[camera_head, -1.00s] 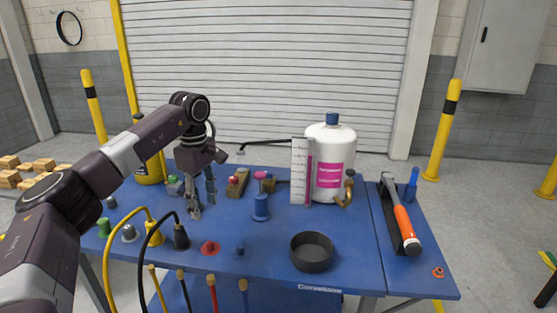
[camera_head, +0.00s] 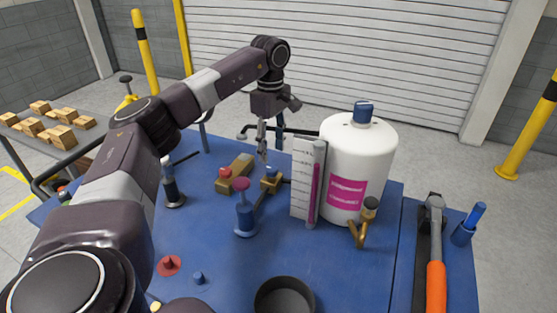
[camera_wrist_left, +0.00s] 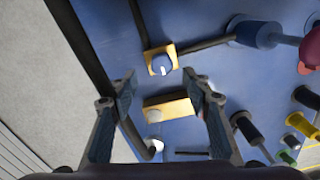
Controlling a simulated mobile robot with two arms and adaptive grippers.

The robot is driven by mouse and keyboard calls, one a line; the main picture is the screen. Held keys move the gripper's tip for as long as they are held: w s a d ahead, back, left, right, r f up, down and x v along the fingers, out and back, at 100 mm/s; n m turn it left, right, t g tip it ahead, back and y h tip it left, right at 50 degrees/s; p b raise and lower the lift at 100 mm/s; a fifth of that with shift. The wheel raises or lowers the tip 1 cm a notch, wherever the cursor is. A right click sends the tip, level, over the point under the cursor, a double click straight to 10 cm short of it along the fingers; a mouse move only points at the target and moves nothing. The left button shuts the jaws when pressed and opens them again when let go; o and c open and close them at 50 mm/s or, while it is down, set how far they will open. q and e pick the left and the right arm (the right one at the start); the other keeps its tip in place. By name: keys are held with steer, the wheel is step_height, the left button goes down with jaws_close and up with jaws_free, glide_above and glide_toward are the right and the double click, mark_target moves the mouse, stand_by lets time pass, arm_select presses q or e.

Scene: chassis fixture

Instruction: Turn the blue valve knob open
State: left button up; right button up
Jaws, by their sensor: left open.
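The blue valve knob (camera_head: 272,171) sits on a small brass block on the blue table, left of the white tank. In the left wrist view the blue knob (camera_wrist_left: 161,65) carries a white mark and sits on its brass block (camera_wrist_left: 148,54) with black pipes running from it. My left gripper (camera_head: 263,152) points down just above and behind the knob. In the wrist view its two fingers (camera_wrist_left: 164,88) are wide apart with nothing between their tips, and the knob lies just beyond them. My right gripper is not in view.
A brass block with a red knob (camera_head: 226,172) is just left of the blue knob. A blue post with a magenta top (camera_head: 244,212) stands in front. The white tank (camera_head: 345,160) and a scale panel (camera_head: 302,180) stand close on the right. A black dish (camera_head: 284,297) is at the front.

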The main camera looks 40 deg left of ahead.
mark_target(271, 168)
arm_select(q)
steer(key=f, duration=0.5)
steer(key=shift+s+f+p, duration=0.1)
steer(key=shift+s+p, duration=0.15)
steer(key=shift+p, duration=0.15)
steer(key=shift+w+f, duration=0.1)
steer(key=shift+f, duration=0.45)
steer(key=c, duration=1.2)
steer(key=shift+o, duration=0.2)
